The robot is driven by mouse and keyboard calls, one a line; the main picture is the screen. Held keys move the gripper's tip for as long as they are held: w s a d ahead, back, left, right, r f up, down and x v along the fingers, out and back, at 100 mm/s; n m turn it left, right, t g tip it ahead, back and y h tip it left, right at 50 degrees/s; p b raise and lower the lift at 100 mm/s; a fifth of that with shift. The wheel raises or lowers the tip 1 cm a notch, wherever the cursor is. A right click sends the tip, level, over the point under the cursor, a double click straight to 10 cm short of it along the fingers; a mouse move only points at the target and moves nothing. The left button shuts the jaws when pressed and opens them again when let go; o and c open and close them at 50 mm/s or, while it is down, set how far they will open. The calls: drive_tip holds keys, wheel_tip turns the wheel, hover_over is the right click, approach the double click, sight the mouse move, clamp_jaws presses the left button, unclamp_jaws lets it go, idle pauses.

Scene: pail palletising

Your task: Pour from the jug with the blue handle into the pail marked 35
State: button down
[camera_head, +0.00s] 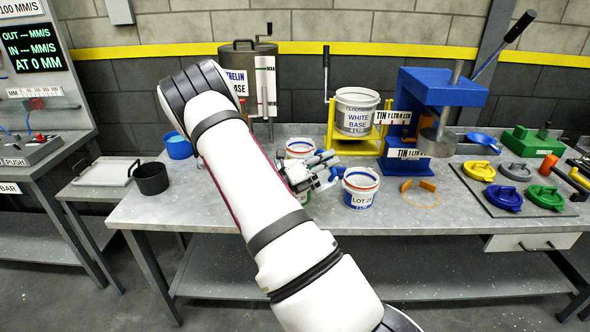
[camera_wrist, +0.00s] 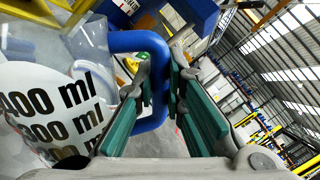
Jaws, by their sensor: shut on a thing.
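A clear jug with a blue handle (camera_wrist: 155,75) fills the left of the wrist view; its white label (camera_wrist: 50,110) reads 400 ml and 300 ml. My gripper (camera_wrist: 175,105) has its teal pads on either side of the handle and is shut on it. In the head view my gripper (camera_head: 315,172) is over the workbench among several small pails; the jug cannot be made out clearly there. A white pail (camera_head: 361,190) with a blue label starting LOT 2 stands just right of my gripper. Another pail (camera_head: 299,147) stands behind it. I cannot read 35 on any pail.
The bench's front left is clear.

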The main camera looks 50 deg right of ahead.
sight(319, 151)
drive_tip(key=shift+w+r+n, duration=0.2)
drive_tip(key=shift+r+n, duration=0.05)
drive_tip(key=shift+n, duration=0.25)
drive_tip(key=shift+w+d+n+t+b, duration=0.25)
drive_tip(key=shift+w+n+b, duration=0.3)
drive_tip(key=shift+n, duration=0.55)
drive_tip(key=shift+w+r+n+t+h, duration=0.45)
drive_tip(key=shift+w+r+n, duration=0.3)
drive_tip(key=shift+n, duration=0.25)
idle(1.8)
drive_tip(key=shift+w+d+r+n+b, duration=0.15)
drive_tip(key=shift+w+r+n+b, duration=0.15)
drive_tip(key=shift+w+n, duration=0.35)
drive_tip(key=shift+w+d+r+n+b, duration=0.15)
drive_tip(key=shift+w+r+n, duration=0.2)
drive_tip(key=shift+w, duration=0.55)
idle(0.9)
drive_tip(key=shift+w+d+r+n+t, duration=0.1)
drive_tip(key=shift+w+r+n+t, duration=0.15)
drive_tip(key=shift+w+n, duration=0.35)
idle(0.5)
